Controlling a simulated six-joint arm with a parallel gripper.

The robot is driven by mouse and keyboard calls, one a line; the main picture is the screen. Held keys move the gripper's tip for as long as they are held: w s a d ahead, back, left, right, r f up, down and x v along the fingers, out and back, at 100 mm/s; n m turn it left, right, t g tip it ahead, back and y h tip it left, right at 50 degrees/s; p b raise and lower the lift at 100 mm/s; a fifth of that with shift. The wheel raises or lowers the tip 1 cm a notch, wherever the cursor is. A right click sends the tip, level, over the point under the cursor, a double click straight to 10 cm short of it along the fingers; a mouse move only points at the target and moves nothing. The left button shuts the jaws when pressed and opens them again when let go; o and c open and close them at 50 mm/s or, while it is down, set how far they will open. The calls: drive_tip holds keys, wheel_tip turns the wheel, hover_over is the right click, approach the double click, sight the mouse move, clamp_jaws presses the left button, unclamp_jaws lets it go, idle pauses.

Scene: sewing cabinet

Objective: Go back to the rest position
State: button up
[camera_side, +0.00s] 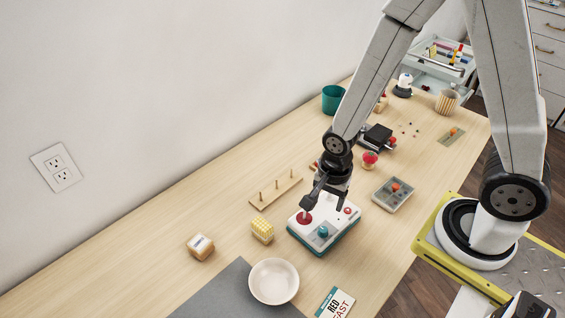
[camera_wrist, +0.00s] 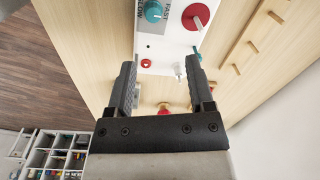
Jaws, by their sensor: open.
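My gripper (camera_side: 327,192) is open and empty, low over the white control box (camera_side: 330,242) on the table. In the wrist view my gripper (camera_wrist: 163,75) shows two dark fingers spread apart, with the white control box (camera_wrist: 176,42) beyond them. The box has a red knob (camera_wrist: 195,16), a teal knob (camera_wrist: 154,11) and a small red button (camera_wrist: 147,63). A small silver toggle (camera_wrist: 179,71) shows between the fingers. In the side view the fingers hide part of the box top; I cannot tell whether they touch it.
A pegged wooden board (camera_side: 275,191), a yellow block (camera_side: 262,230) and a white bowl (camera_side: 273,281) lie to the left. A grey tray (camera_side: 394,195), a red-topped object (camera_side: 369,160) and a black device (camera_side: 377,136) stand to the right and behind.

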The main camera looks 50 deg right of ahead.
drive_tip(key=d+r+n+t, duration=0.2)
drive_tip(key=d+r+n, duration=0.2)
drive_tip(key=r+n, duration=0.6)
drive_tip(key=n, duration=0.5)
drive_tip(key=shift+w+d, duration=0.2)
drive_tip(key=shift+w, duration=0.1)
drive_tip(key=shift+w, duration=0.1)
idle(0.7)
